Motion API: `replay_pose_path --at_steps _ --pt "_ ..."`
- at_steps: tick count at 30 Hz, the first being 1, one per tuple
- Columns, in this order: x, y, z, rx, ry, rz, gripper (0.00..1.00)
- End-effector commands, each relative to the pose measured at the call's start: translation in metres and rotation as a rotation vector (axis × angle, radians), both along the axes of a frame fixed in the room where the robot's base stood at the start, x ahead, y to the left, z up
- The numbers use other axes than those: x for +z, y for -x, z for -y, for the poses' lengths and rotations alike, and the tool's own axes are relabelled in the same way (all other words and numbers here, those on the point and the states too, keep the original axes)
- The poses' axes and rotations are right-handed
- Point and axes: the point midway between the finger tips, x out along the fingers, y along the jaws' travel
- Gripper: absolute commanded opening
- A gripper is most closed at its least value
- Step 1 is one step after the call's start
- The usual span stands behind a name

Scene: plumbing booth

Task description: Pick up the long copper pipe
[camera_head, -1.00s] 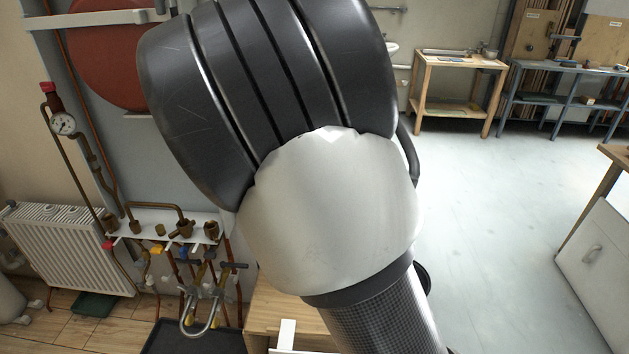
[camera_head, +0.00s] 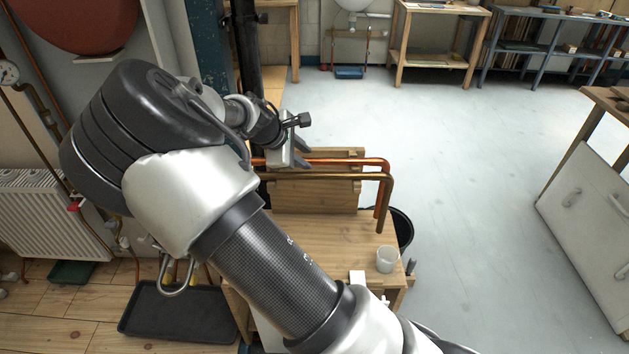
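Two bent pipes lie side by side across a wooden rack on the bench, and both bend down at their right ends. The farther one is a bright orange copper pipe (camera_head: 345,161). The nearer one is a duller, brass-coloured pipe (camera_head: 335,177). Their left parts are hidden behind my arm, so I cannot compare their full lengths. My gripper (camera_head: 290,158) is over the rack at the left visible part of the pipes. Its fingers are small and partly overlap the pipes in view. I cannot tell whether they are apart or closed on a pipe.
The wooden bench (camera_head: 330,235) carries the rack (camera_head: 318,198) and a white cup (camera_head: 387,259) near its right edge. A black bin (camera_head: 403,228) stands behind that edge. A black tray (camera_head: 178,312) lies on the floor at left. Open floor extends right to a white cabinet (camera_head: 590,215).

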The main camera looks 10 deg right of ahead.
Motion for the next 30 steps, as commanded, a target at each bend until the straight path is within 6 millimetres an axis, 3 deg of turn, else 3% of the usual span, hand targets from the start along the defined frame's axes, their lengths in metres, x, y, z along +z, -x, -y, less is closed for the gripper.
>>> replay_pose_path --at_steps 13,22,23,27,30 --pt "-0.038 -0.019 0.030 -0.003 0.001 0.001 0.26" --pt "-0.041 -0.022 0.032 0.001 -0.001 0.000 0.26" --pt "-0.041 -0.022 0.032 0.000 -0.001 0.001 0.25" --pt "-0.041 -0.022 0.032 0.000 -0.001 0.001 0.01" --pt "-0.041 -0.022 0.032 0.000 -0.001 0.001 0.00"
